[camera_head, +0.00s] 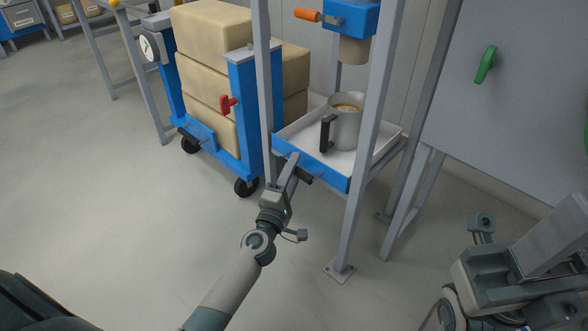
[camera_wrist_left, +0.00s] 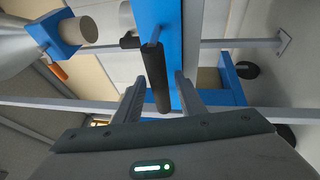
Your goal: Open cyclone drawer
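The cyclone drawer (camera_head: 345,183) is a shallow tray with a blue front and white inside, set between grey legs below a blue outlet (camera_head: 350,15). A grey mug (camera_head: 346,122) with brownish contents and a black handle stands in it. The drawer's dark bar handle (camera_head: 306,174) is on the blue front; it also shows in the left wrist view (camera_wrist_left: 157,78). My left gripper (camera_head: 293,163) is at this handle. In the wrist view its fingers (camera_wrist_left: 158,92) are apart, one on each side of the bar, with gaps visible. My right gripper (camera_head: 515,275) is at lower right, away from the drawer; its fingertips are unclear.
A blue cart (camera_head: 243,110) with stacked tan sacks (camera_head: 212,75) stands left of the drawer. A grey leg (camera_head: 365,140) rises close to the drawer's right front. A large grey panel (camera_head: 520,100) with a green handle (camera_head: 486,64) is at right. The floor in front is clear.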

